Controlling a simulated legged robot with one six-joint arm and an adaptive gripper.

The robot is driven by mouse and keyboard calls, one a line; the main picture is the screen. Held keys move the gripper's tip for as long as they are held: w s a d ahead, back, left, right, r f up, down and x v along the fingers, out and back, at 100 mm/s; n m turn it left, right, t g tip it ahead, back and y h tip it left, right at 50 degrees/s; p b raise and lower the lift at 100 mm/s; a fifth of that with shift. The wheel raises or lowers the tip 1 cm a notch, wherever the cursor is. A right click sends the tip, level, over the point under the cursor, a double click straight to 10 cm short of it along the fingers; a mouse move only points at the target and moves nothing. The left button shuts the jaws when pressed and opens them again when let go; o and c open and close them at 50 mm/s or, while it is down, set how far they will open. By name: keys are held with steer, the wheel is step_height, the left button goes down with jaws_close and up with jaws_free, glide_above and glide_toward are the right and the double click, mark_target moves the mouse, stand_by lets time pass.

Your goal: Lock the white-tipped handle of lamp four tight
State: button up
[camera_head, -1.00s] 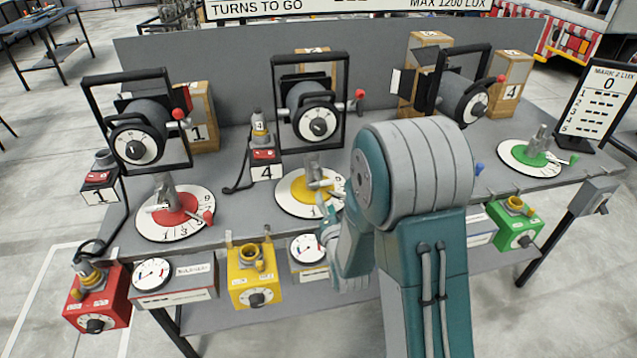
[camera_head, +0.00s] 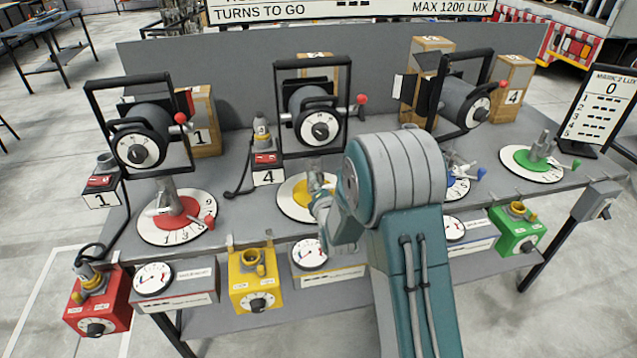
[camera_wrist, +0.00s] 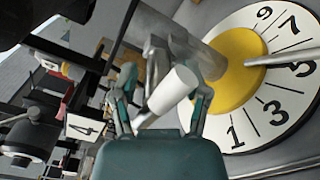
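The white-tipped handle (camera_wrist: 172,92) is in the wrist view, its white end lying between my gripper's two fingers. My gripper (camera_wrist: 163,98) is open around it, with a gap at the left finger; whether the right finger touches it I cannot tell. A metal post rises from the yellow disc (camera_wrist: 238,72) beside it, inside a white numbered dial (camera_wrist: 242,118). In the head view my gripper (camera_head: 318,200) is at this dial (camera_head: 292,203) and hides the handle. The middle lamp (camera_head: 316,112) stands behind, in a black frame.
A card marked 4 (camera_head: 268,177) stands left of the dial. Below the bench edge hang a yellow box (camera_head: 255,280) and a round gauge (camera_head: 309,254). The red dial (camera_head: 175,214) is to the left, the green dial (camera_head: 532,161) to the right.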

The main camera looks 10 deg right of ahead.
jaws_close()
